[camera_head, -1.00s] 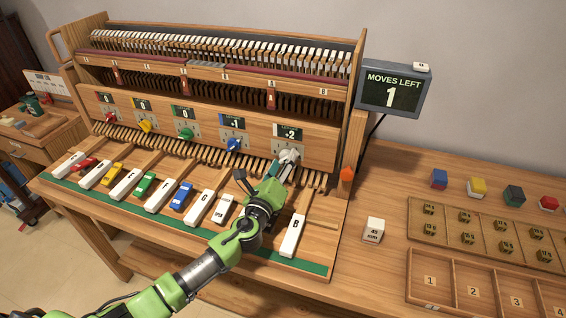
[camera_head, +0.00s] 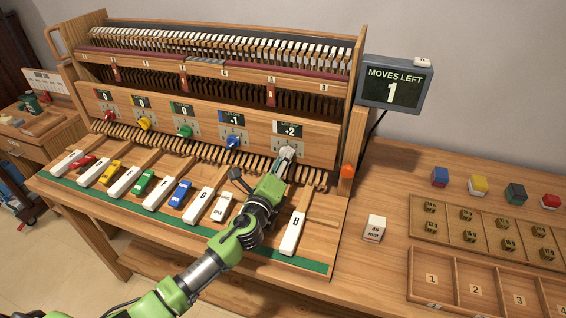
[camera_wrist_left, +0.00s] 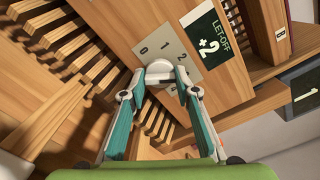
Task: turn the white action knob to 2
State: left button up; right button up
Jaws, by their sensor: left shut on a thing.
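The white action knob (camera_wrist_left: 160,68) sits on its grey plate (camera_wrist_left: 178,47), marked 0, 1 and 2, on the wooden front panel. My left gripper (camera_wrist_left: 160,82) is shut on the knob, with one finger on each side of it. In the head view my left gripper (camera_head: 284,164) reaches up to the panel, and the knob is mostly hidden behind its fingers. The display (camera_head: 288,129) above the knob reads +2; it also shows in the wrist view (camera_wrist_left: 209,41) beside the word LET-OFF. My right gripper is not in view.
Red, yellow, green and blue knobs (camera_head: 233,143) line the panel to the left. Keys, including the white B key (camera_head: 293,234), lie below my arm. A screen (camera_head: 394,83) reads MOVES LEFT 1. A white 45 mm block (camera_head: 374,229) stands on the bench at right.

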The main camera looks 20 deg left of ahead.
pick_arm(q)
jog(key=shift+n+b, duration=0.75)
jog(key=shift+n, duration=2.25)
jog(key=o, duration=1.1)
jog(key=s, duration=1.2)
jog(key=shift+a, duration=0.2)
